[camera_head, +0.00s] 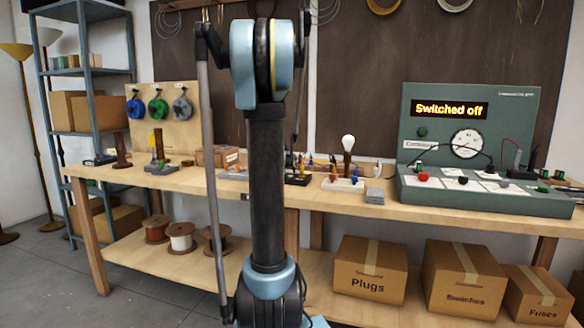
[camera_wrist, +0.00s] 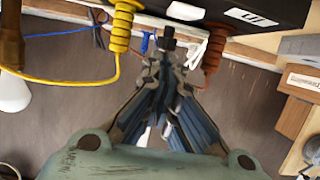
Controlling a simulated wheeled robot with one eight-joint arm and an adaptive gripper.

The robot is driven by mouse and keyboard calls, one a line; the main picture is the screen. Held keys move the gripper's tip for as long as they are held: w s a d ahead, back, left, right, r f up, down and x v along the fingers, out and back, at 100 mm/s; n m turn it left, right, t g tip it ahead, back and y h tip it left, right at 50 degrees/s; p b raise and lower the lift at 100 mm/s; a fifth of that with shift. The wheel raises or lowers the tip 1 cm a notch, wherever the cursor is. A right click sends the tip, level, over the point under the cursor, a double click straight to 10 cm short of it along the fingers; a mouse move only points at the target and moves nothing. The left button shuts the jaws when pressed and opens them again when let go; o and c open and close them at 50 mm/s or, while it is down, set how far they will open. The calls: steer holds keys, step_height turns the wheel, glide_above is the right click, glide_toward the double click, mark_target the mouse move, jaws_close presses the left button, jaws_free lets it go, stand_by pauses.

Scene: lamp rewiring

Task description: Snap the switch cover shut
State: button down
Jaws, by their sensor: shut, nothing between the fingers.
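My gripper (camera_wrist: 165,45) is shut and empty in the wrist view, its fingertips together just below a black box (camera_wrist: 275,12) with a white label. A ribbed yellow piece (camera_wrist: 122,28) with a yellow wire stands left of the fingertips. A ribbed brown piece (camera_wrist: 214,45) stands to their right. Blue and white wires pass behind the fingertips. I cannot make out the switch cover, or whether it is open. I cannot tell whether the fingertips touch the box. In the head view my arm hides part of the bench, and I cannot make out the gripper there.
The workbench (camera_head: 430,208) carries a green test panel (camera_head: 412,120) reading "Switched off", with a dial and leads. A white bulb (camera_head: 348,142) stands upright near the middle. A spool board (camera_head: 180,102) stands at the left. Cardboard boxes (camera_head: 370,270) sit on the lower shelf.

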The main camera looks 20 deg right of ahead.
steer(key=shift+r, duration=0.15)
steer(key=shift+r, duration=0.35)
steer(key=s+a, duration=0.6)
steer(key=s, duration=0.1)
steer(key=shift+a+f, duration=0.2)
steer(key=shift+f, duration=0.1)
steer(key=s+a+f+n+g+y, duration=0.2)
steer(key=s+a+f+n+y, duration=0.25)
steer(key=s+a, duration=0.6)
steer(key=s+a+f+n+g+y, duration=0.2)
steer(key=s+a+f+n+y, duration=0.35)
steer(key=a, duration=0.85)
steer(key=s+f+g, duration=0.2)
steer(key=s+f, duration=0.3)
steer(key=s, duration=0.4)
steer(key=s+f+m+g, duration=0.1)
steer(key=s+f+g, duration=0.1)
steer(key=s+f, duration=0.4)
steer(key=s, duration=0.2)
steer(key=shift+s+f+m+g+h, duration=0.2)
steer(key=shift+s+m+g+h, duration=0.1)
steer(key=shift+s, duration=0.05)
steer(key=shift+d, duration=0.15)
